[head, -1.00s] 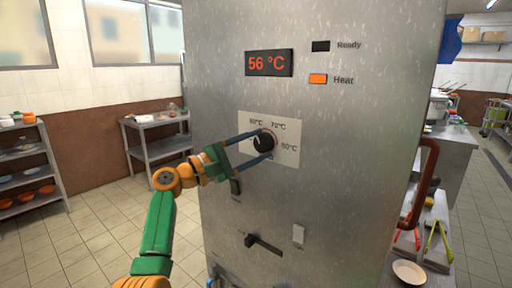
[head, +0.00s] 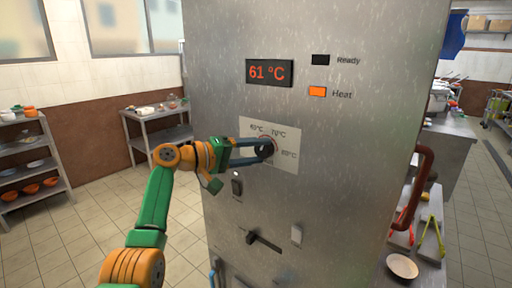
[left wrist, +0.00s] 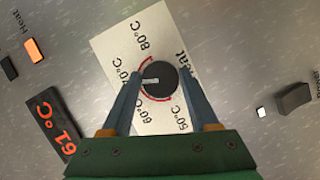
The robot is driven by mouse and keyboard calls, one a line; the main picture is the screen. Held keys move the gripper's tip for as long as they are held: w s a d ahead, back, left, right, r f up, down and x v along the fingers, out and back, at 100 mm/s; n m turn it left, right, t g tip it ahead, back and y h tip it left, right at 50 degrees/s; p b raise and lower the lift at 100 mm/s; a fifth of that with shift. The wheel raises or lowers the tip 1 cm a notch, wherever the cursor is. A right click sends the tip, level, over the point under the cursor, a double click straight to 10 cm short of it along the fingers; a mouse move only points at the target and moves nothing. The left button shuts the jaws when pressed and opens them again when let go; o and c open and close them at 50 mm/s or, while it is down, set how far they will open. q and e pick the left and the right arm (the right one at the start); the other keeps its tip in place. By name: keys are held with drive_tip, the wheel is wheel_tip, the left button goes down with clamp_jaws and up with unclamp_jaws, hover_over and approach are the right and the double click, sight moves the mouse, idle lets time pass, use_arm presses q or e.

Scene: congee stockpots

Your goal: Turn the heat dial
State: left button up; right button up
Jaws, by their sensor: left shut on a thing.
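The heat dial (head: 264,149) is a round black knob on a white label plate (head: 290,158) on the steel machine front. In the left wrist view the dial (left wrist: 160,82) carries a white pointer mark directed left, roughly at the 70°C print, which a finger partly hides. My left gripper (head: 263,149) is shut on the dial, with one finger on each side of it. The gripper also shows in the left wrist view (left wrist: 160,80). My right gripper is out of view.
The red display (head: 269,72) reads 61 °C. The Heat lamp (head: 318,91) is lit orange and the Ready lamp (head: 320,60) is dark. Below the dial are a small switch (head: 237,186) and a black lever (head: 263,243). A red handle (head: 417,188) sticks out at the right.

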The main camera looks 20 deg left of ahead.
sight(260, 153)
use_arm(q)
drive_tip(key=shift+r+m+y+p, duration=0.15)
drive_tip(key=shift+m+y+p, duration=0.15)
drive_tip(key=shift+m, duration=0.4)
drive_tip(key=o, duration=1.4)
drive_tip(key=v, duration=0.1)
drive_tip(key=b+v, duration=0.2)
drive_tip(key=shift+a+f, duration=0.15)
drive_tip(key=shift+f, duration=0.15)
drive_tip(key=v, duration=0.2)
drive_tip(key=b+v, duration=0.1)
drive_tip(key=v, duration=0.1)
drive_tip(key=shift+r, duration=0.3)
drive_tip(key=shift+w+f, duration=0.1)
